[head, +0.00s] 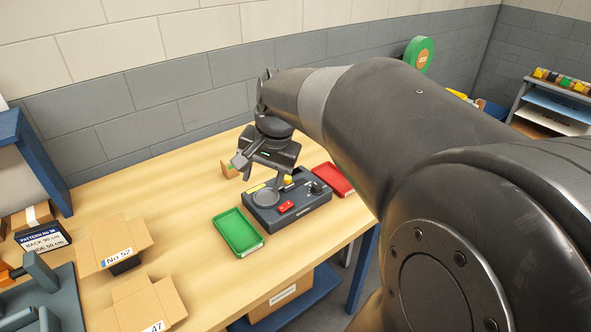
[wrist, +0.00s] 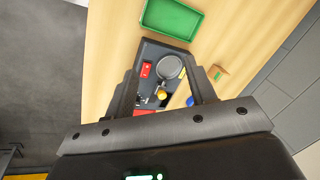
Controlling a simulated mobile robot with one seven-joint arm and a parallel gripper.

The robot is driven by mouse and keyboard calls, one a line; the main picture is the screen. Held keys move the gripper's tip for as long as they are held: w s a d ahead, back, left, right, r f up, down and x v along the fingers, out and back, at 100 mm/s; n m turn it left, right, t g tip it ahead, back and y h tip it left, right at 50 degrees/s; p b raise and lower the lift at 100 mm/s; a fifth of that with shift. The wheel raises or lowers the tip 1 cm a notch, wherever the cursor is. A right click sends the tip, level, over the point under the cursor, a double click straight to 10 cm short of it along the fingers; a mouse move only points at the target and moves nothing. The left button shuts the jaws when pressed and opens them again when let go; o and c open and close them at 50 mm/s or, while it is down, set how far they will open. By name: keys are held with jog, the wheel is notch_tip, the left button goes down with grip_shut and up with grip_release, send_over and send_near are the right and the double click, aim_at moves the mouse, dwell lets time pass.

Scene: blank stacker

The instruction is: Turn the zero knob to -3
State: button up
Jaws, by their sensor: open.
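The dark grey device (head: 290,214) stands on the wooden bench, with a round pan (head: 266,198) and a red panel (head: 287,207) on top. My gripper (head: 262,177) is open and empty above the device's left part. In the wrist view its fingers (wrist: 165,62) straddle the device, with the knob seen between them. I cannot tell that anything is touched.
A green tray (head: 224,244) lies left of the device and a red tray (head: 347,180) behind it at the right. Open cartons (head: 128,236) stand at the left. Bare bench lies between cartons and green tray.

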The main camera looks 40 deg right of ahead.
jog(key=w+d+f+m+g, duration=0.1)
jog(key=w+d+f+m, duration=0.15)
jog(key=d, duration=0.35)
jog(key=w+d+f+m+g, duration=0.1)
jog(key=w+d+m, duration=0.1)
jog(key=d+m, duration=0.25)
jog(key=m+g+h, duration=0.1)
jog(key=m, duration=0.4)
send_near(317, 185)
notch_tip(317, 185, down, 8)
jog(key=shift+a+f, duration=0.15)
jog(key=shift+f, duration=0.1)
jog(key=c, duration=1)
